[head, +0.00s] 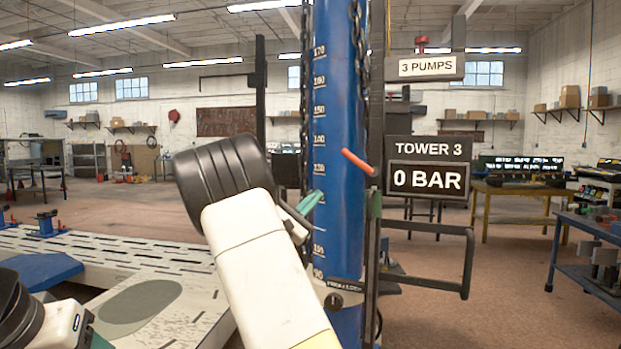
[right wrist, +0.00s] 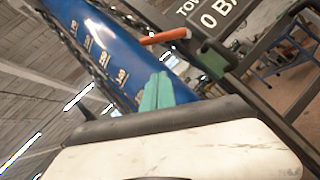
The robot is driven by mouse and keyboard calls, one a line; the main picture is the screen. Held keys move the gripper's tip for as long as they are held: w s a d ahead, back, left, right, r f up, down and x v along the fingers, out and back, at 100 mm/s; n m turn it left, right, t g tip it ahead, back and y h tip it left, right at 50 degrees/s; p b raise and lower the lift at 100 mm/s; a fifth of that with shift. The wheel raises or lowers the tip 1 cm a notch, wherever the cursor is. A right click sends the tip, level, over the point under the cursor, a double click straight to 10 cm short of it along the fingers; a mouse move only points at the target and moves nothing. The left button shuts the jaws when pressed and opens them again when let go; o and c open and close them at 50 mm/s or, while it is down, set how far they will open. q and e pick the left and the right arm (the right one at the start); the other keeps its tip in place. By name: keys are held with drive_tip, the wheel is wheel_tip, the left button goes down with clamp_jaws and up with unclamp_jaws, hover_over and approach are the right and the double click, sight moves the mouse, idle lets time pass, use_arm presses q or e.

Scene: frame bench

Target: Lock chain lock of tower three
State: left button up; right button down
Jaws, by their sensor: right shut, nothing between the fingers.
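Tower three is a blue column (head: 333,120) with a white number scale, beside a sign (head: 428,164) reading "TOWER 3" and "0 BAR". Dark chains (head: 357,40) run along the column. An orange-red rod (head: 358,162) sticks out at its right side, tilted; it also shows in the right wrist view (right wrist: 165,37). I cannot tell if this is the chain lock's handle. My right gripper (head: 309,203) is shut and empty in front of the column, lower left of the rod and apart from it. Its green fingers (right wrist: 157,92) show together. My left gripper (head: 98,341) is mostly cut off.
A sign (head: 431,67) reading "3 PUMPS" hangs above. A dark metal bar frame (head: 467,262) juts right of the column. A white slotted platform (head: 80,250) lies to the left. Workbenches (head: 515,190) stand farther right, with open floor between.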

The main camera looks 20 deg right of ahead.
approach(350, 155)
drive_tip(key=w+d+f, duration=0.3)
drive_tip(key=w+d, duration=0.1)
drive_tip(key=w, duration=0.1)
drive_tip(key=shift+s+d+r, duration=0.2)
drive_tip(key=shift+d+r, duration=0.1)
drive_tip(key=shift+r, duration=0.3)
drive_tip(key=shift+s+d+r, duration=0.15)
drive_tip(key=shift+d+r, duration=0.15)
drive_tip(key=shift+r, duration=0.25)
drive_tip(key=shift+s+d+r, duration=0.2)
drive_tip(key=shift+d+r, duration=0.1)
drive_tip(key=shift+r, duration=0.3)
